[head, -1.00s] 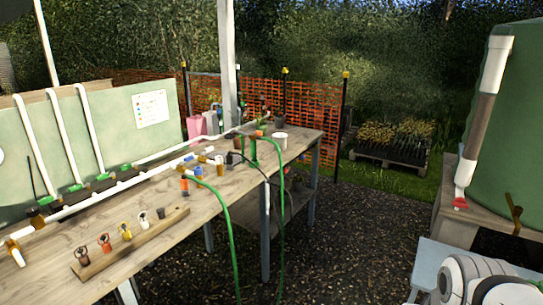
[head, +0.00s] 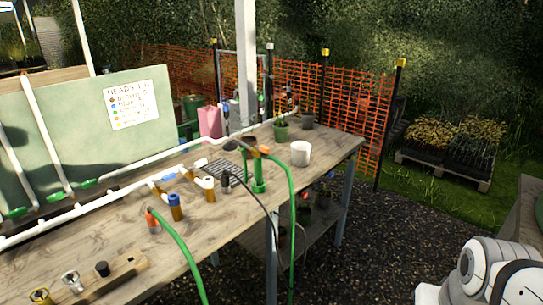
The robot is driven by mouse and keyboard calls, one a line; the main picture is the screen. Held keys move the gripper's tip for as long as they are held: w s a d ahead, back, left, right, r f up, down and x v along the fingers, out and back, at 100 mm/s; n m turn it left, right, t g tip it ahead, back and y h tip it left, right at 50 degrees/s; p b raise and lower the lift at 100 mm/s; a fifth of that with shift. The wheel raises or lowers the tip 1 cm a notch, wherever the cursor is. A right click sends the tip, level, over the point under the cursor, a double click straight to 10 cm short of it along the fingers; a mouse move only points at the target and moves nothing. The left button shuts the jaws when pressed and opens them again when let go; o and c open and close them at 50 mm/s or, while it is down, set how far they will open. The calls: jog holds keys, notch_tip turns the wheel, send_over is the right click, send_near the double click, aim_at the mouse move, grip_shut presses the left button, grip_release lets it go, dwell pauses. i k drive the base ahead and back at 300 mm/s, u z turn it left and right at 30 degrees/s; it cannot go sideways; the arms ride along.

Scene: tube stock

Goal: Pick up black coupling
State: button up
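A small black coupling (head: 102,268) sits upright at the right end of a wooden rack strip (head: 128,264) on the near part of the table, at the bottom left of the head view. A silver-white fitting (head: 71,281) and a brass-yellow one (head: 40,296) stand beside it on the same strip. Another dark fitting (head: 226,181), with a black hose near it, stands farther back on the table. My gripper is not in view; only white rounded links of my arm show at the lower right.
The wooden table (head: 205,238) carries white pipes, an orange-tipped fitting (head: 152,221), a blue-and-brown fitting (head: 175,207) and a white cup (head: 300,153). Green hoses (head: 290,215) hang over its front edge. Gravel (head: 385,240) lies open to the right.

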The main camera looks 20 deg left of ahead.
aim_at(225, 178)
jog(key=u, duration=0.55)
jog(key=i, duration=1.2)
jog(key=u, duration=1.25)
jog(key=i, duration=0.55)
jog(key=u, duration=0.25)
jog(key=k, duration=0.9)
jog(key=u, duration=0.2)
jog(key=i, duration=0.9)
jog(key=z, duration=0.05)
